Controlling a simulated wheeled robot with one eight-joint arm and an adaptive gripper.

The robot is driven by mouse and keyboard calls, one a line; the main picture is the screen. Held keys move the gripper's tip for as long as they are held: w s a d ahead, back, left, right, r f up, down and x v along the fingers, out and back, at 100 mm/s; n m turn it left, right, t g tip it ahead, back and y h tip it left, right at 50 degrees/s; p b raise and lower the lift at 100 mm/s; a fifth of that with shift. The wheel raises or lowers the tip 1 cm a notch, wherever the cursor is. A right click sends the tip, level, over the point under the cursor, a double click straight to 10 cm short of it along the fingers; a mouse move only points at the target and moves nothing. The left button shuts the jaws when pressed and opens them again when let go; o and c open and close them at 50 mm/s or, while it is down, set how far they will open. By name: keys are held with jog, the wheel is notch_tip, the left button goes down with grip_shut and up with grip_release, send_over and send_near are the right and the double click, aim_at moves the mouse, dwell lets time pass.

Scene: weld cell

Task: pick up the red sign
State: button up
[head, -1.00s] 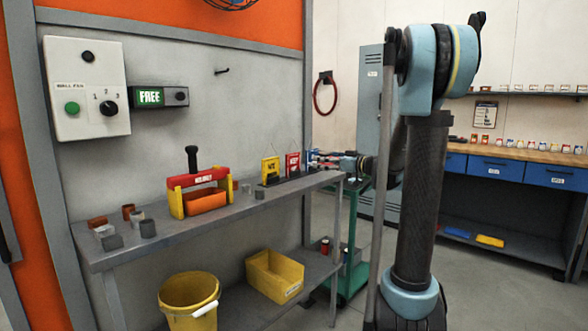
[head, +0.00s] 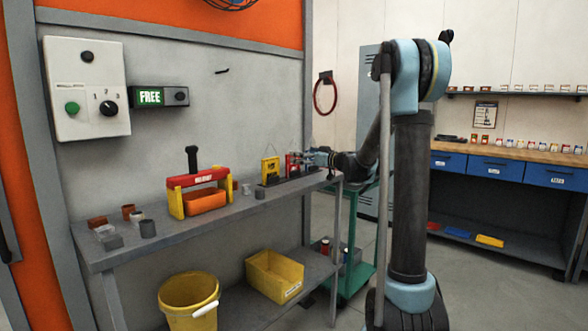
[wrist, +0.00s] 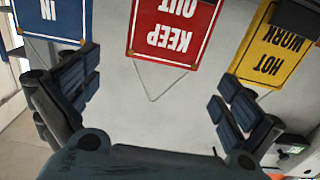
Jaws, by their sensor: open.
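The red sign (wrist: 172,30) reads "KEEP OUT" and appears upside down at the top middle of the wrist view, with its hanging cord loop below it. In the head view the red sign (head: 289,165) stands at the right end of the bench, partly hidden by my gripper. My gripper (wrist: 150,95) is open and empty. Its two dark fingers lie left and right of the cord loop, with the red sign between and beyond them. In the head view my gripper (head: 312,158) is close to the sign; contact cannot be told.
A yellow "HOT WORK" sign (wrist: 274,42) is right of the red sign and a blue sign (wrist: 55,18) is left. The signs stand in a dark rack on the grey bench (head: 215,215). A red-yellow box (head: 199,190) stands farther left. A hook (head: 222,71) is on the wall.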

jog(key=shift+f+x, duration=0.1)
jog(key=shift+x, duration=1.2)
jog(key=shift+f+x, duration=0.15)
jog(key=shift+x, duration=1.2)
jog(key=shift+s, duration=0.1)
jog(key=shift+c, duration=0.2)
jog(key=c, duration=1.1)
